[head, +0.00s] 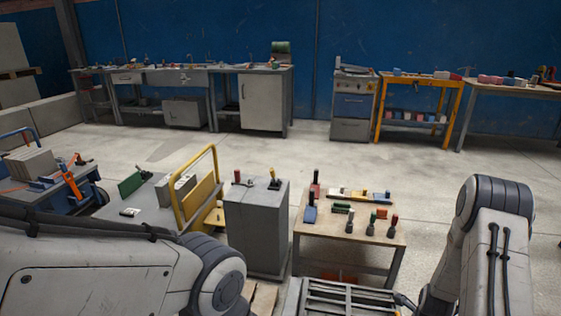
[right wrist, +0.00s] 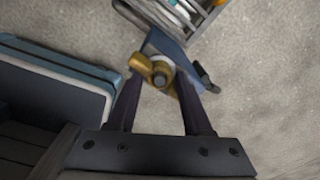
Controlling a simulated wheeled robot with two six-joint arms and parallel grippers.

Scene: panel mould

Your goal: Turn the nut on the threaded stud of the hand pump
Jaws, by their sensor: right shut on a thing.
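In the right wrist view, my right gripper (right wrist: 159,85) has its two dark fingers closed around a brass-coloured nut (right wrist: 140,63). A grey round stud end (right wrist: 160,79) shows at the middle of the nut. Behind it is a blue body (right wrist: 169,46), apparently part of the hand pump, with a pale ring at the nut. A black handle-like piece (right wrist: 207,80) sticks out to the right. How far the nut sits along the stud cannot be told. In the head view both arms show, but neither gripper; I cannot pick out the pump there.
A blue-edged panel (right wrist: 60,60) lies left of the right gripper, and a grey rack (right wrist: 208,20) stands beyond the blue body. In the head view, a grey cabinet (head: 257,230) and a small wooden table (head: 345,232) with several tools stand ahead. Open floor lies beyond.

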